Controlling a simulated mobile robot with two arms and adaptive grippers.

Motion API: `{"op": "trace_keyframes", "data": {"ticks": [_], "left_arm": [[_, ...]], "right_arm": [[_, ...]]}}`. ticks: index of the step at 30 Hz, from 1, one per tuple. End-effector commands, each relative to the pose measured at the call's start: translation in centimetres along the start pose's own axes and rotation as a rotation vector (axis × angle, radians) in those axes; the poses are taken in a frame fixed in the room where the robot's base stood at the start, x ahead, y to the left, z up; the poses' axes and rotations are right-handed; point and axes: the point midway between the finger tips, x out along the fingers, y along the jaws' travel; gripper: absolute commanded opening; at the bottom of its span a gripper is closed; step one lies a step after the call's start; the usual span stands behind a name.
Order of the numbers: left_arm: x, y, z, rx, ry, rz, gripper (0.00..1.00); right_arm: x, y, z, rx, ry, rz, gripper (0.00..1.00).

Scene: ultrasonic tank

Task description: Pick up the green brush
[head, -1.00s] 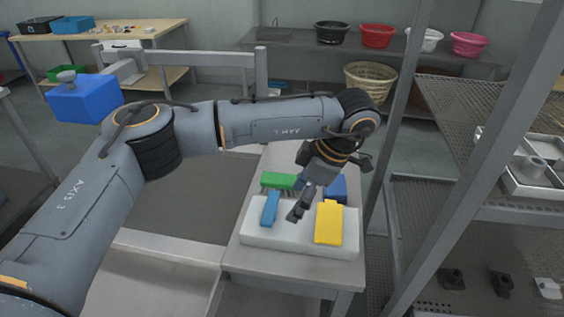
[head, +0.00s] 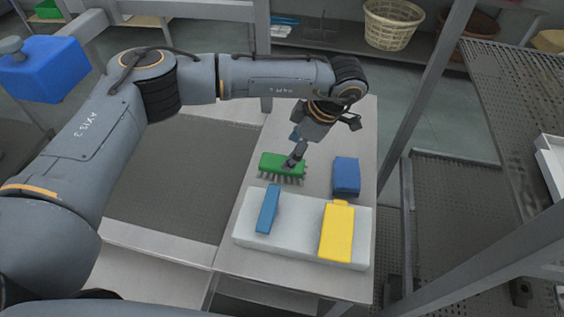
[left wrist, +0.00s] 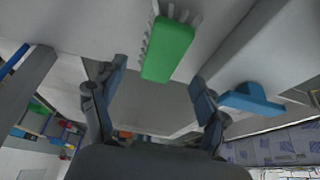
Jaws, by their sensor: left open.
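The green brush (head: 282,165) lies on the narrow grey table behind the white slab, its pale bristles facing the slab. In the left wrist view the green brush (left wrist: 168,50) shows beyond my fingertips, roughly between their lines. My left gripper (head: 293,160) is at the right end of the brush and covers part of it in the head view. Its two fingers stand apart with nothing between them in the left wrist view (left wrist: 157,76). I cannot tell whether a finger touches the brush. My right gripper is not in view.
The white slab (head: 306,244) carries a blue brush-like piece (head: 267,208) and a yellow one (head: 338,231). A blue block (head: 346,177) stands right of my gripper. A blue piece (left wrist: 250,99) shows beside the right finger. A rack post (head: 423,110) rises right of the table.

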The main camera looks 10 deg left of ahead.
Motion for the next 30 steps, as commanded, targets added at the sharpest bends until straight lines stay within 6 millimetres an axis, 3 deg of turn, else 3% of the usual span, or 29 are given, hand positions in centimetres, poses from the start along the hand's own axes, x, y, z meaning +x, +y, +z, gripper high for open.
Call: {"op": "trace_keyframes", "data": {"ticks": [7,12,17,30], "left_arm": [[1.8,-0.2,-0.1,0.001,0.001,-0.002,0.74],[4.3,-0.6,-0.3,0.001,0.001,-0.005,0.74],[6.1,-0.5,-0.1,0.000,0.001,-0.002,0.74],[6.4,-0.4,-0.1,0.000,0.000,0.000,0.74]], "right_arm": [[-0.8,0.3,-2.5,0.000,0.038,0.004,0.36],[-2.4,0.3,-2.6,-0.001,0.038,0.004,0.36],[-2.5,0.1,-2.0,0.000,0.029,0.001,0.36],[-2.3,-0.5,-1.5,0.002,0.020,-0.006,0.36]]}}
